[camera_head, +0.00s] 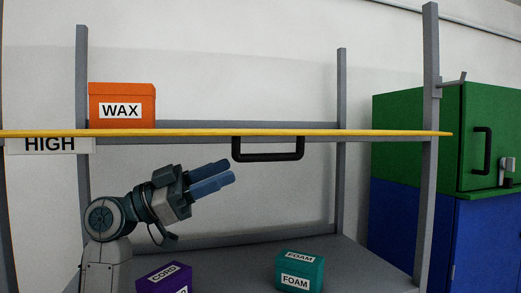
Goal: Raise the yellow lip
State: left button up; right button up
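The yellow lip (200,133) is a long thin strip along the front edge of the upper shelf. It runs across the view, nearly level. A black handle (268,156) hangs just below it, right of the middle. My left gripper (229,171) is below the lip, lower left of the handle and apart from it in the picture. Its two blue fingers point right and slightly up, and nothing shows between them. They lie close together in this view, so any gap is hard to judge. My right gripper is not in view.
An orange WAX box (122,90) stands on the upper shelf at left, above a HIGH label (50,145). A purple CORD box (165,277) and a teal FOAM box (300,271) are on the lower shelf (345,270). Grey posts (428,60) frame the rack. A green-and-blue cabinet (410,150) stands right.

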aim_at(262, 158)
pick_arm(q)
jog(key=p+x, duration=0.1)
jog(key=x, duration=0.1)
jog(key=p+x, duration=0.1)
jog(key=x, duration=0.2)
jog(key=w+p+x, duration=0.1)
jog(key=x, duration=0.1)
jog(key=shift+d+p, duration=0.2)
jog(key=shift+p, duration=0.15)
jog(key=shift+s+d+r, duration=0.15)
jog(key=shift+d+r, duration=0.05)
jog(key=shift+d, duration=0.35)
jog(key=shift+f, duration=0.1)
jog(key=shift+c, duration=0.5)
grip_shut()
